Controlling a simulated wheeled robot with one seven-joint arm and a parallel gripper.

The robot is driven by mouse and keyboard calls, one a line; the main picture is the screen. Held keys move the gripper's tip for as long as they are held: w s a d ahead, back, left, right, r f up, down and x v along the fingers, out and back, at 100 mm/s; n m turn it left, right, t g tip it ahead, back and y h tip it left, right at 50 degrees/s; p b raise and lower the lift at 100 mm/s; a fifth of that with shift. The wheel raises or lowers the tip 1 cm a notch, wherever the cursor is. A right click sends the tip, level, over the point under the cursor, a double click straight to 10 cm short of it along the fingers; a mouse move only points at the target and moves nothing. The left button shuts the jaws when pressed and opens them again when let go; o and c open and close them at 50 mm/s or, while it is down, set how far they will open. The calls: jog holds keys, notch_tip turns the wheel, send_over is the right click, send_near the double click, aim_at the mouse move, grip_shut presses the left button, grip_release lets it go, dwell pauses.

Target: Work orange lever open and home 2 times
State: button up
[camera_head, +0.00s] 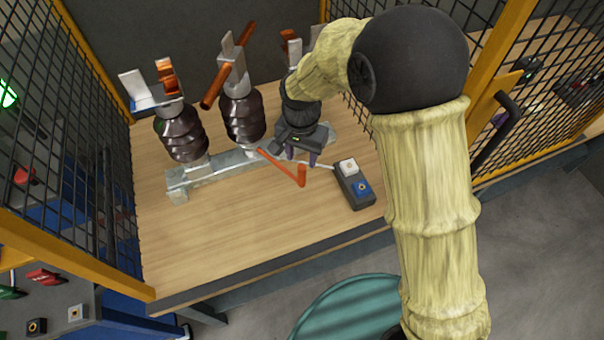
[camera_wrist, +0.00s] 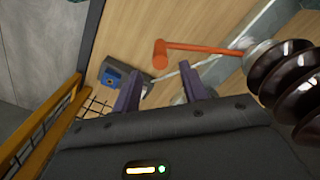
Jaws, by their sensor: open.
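The orange lever (camera_head: 280,165) sits low in front of the isolator's metal base rail. Its arm runs from the foot of the middle insulator to the right, ending in a short handle. In the wrist view the orange lever (camera_wrist: 200,48) lies beyond the fingertips, its handle end to the left. My gripper (camera_head: 302,157) is open, with purple fingers pointing down, just behind the handle end in the head view. In the wrist view my gripper (camera_wrist: 164,90) shows nothing between its fingers, and the lever appears apart from them. My arm hides the right-hand insulator.
A small box (camera_head: 356,198) with a white and a blue button stands right of the lever. Dark ribbed insulators (camera_head: 181,136) stand on the rail (camera_head: 192,180). Mesh fences flank the wooden table (camera_head: 220,235), whose front area is clear.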

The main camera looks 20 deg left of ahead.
aim_at(301, 175)
notch_tip(301, 175, down, 9)
jog(key=shift+f, duration=0.2)
jog(key=shift+c, duration=0.4)
grip_shut()
